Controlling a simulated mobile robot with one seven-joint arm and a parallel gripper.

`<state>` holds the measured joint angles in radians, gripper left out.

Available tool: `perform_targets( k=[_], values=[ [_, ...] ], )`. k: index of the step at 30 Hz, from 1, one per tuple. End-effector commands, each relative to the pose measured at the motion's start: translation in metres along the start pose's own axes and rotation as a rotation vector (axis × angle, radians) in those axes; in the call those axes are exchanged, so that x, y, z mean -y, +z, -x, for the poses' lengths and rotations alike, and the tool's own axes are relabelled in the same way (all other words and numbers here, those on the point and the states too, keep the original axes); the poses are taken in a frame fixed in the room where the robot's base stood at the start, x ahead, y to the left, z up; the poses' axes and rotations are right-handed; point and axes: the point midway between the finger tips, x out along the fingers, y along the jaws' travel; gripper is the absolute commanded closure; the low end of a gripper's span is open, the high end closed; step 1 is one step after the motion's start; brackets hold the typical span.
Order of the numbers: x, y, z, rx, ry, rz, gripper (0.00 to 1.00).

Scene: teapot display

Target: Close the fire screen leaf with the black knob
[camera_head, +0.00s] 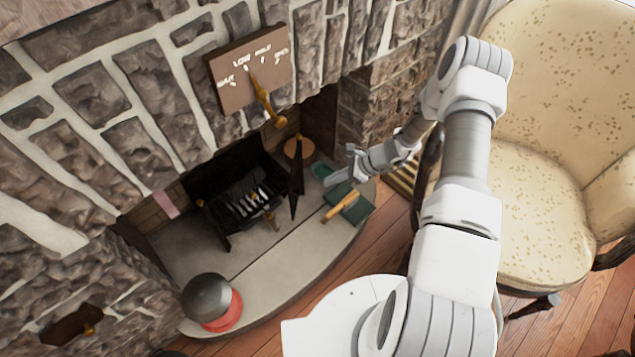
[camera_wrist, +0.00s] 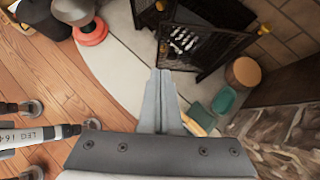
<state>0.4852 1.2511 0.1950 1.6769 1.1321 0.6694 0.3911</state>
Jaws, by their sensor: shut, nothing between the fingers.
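The black fire screen stands in the fireplace opening, around a grate with pale logs (camera_head: 250,203). One dark leaf (camera_head: 297,180) shows nearly edge-on at the right, swung out over the hearth. In the wrist view a dark mesh leaf (camera_wrist: 215,45) angles out beyond my fingers. I cannot clearly pick out a black knob in either view. My gripper (camera_head: 332,179) is shut and empty, above the hearth to the right of that leaf and apart from it in the head view. In the wrist view its fingertips (camera_wrist: 160,74) meet just below the screen.
Green items (camera_head: 352,205) and a yellow-handled tool (camera_head: 338,206) lie under my gripper. A round tan object (camera_head: 298,148) stands behind the leaf. A dark pot on a red base (camera_head: 210,300) sits at the hearth's left. An armchair (camera_head: 545,190) stands right. The hearth's middle is clear.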

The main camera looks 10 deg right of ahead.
Motion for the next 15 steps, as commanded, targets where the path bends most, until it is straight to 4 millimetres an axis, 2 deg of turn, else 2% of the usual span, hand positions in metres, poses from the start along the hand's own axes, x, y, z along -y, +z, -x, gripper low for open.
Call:
perform_targets(
  k=[12,15],
  values=[
    [-0.002,-0.003,-0.090,-0.002,0.004,0.000,1.00],
    [-0.001,0.011,-0.101,-0.001,0.003,0.002,1.00]
  ],
)
